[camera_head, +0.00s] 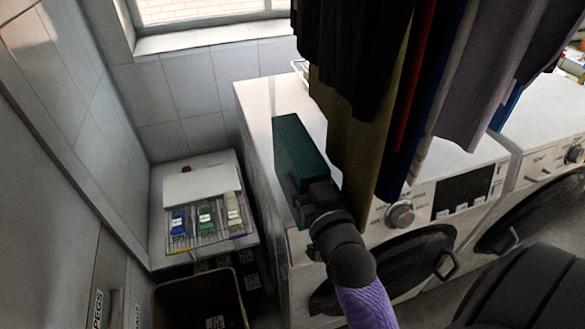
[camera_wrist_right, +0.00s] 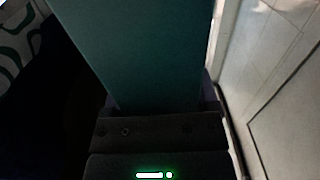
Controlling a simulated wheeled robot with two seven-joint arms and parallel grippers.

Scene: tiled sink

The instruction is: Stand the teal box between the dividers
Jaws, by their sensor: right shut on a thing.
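The teal box (camera_head: 299,160) is held in my right gripper (camera_head: 314,200), which is shut on its near end. The box is raised in front of the left washing machine's top, beside the hanging clothes. In the right wrist view the teal box (camera_wrist_right: 145,50) fills the middle, between the fingers of my right gripper (camera_wrist_right: 160,110). The dividers (camera_head: 205,218) are in a light rack on the left, with blue, green and pale packs standing among them. The box is to the right of the rack and apart from it. My left gripper is not in view.
Dark and coloured clothes (camera_head: 350,140) hang close to the right of the box. A white washing machine (camera_head: 262,100) stands below, with a second (camera_head: 545,120) at right. A brown bin (camera_head: 200,300) stands in front of the rack. Tiled walls (camera_head: 185,90) close off the left and back.

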